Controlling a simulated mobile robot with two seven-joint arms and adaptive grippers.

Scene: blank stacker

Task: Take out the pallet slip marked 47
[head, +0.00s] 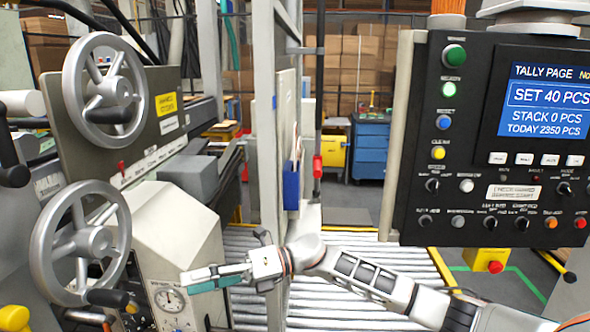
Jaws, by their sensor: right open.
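My left gripper is out of view.
The grey post (267,120) rises beside the holder. A black control panel (490,140) with a screen hangs at the right. A roller bed (350,255) lies beneath my right arm.

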